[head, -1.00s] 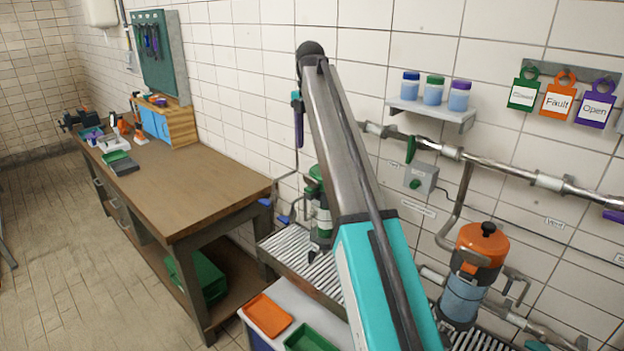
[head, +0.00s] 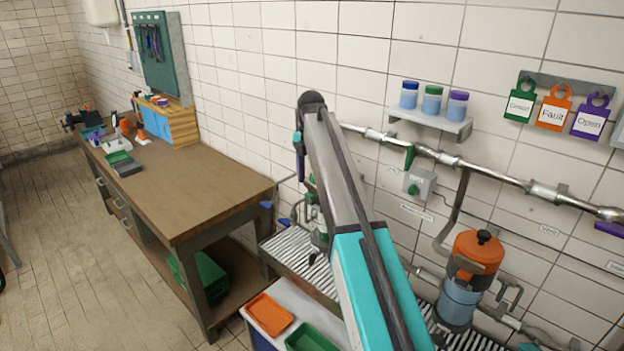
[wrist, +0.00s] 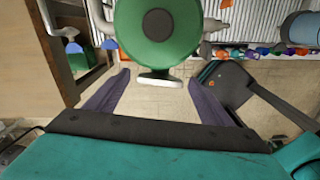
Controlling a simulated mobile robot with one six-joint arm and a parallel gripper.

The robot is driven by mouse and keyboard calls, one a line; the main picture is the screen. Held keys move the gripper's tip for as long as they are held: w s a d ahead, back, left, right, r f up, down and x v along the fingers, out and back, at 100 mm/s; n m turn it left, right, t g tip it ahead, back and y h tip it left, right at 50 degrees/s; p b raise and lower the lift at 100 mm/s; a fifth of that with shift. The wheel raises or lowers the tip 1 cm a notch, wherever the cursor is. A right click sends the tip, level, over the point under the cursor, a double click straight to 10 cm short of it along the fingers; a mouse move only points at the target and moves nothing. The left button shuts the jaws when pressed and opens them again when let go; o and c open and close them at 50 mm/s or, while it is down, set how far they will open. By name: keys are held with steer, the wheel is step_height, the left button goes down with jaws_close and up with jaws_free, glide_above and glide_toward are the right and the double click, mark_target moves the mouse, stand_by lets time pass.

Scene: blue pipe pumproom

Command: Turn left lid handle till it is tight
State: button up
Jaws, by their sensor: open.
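The left lid (wrist: 157,28) is green and round with a dark centre knob, at the top of the wrist view. A short handle (wrist: 159,79), dark with a pale end face, sticks out from its near rim. My gripper (wrist: 160,84) is open, with one purple finger on each side of the handle. Both fingers look apart from it; whether their height matches is hard to tell. In the head view the left canister (head: 318,218) stands on a slatted rack, mostly hidden behind my arm.
An orange-lidded canister (head: 478,253) stands to the right, below a wall pipe (head: 510,179). A wooden workbench (head: 200,185) is on the left. Orange (head: 269,314) and green trays lie in front of the rack. A shelf (head: 432,122) holds three jars.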

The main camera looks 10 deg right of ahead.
steer(key=shift+f, duration=0.2)
steer(key=c, duration=1)
steer(key=shift+c, duration=0.2)
steer(key=shift+m, duration=0.3)
steer(key=shift+m+b, duration=0.3)
steer(key=shift+m, duration=0.2)
steer(key=o, duration=1)
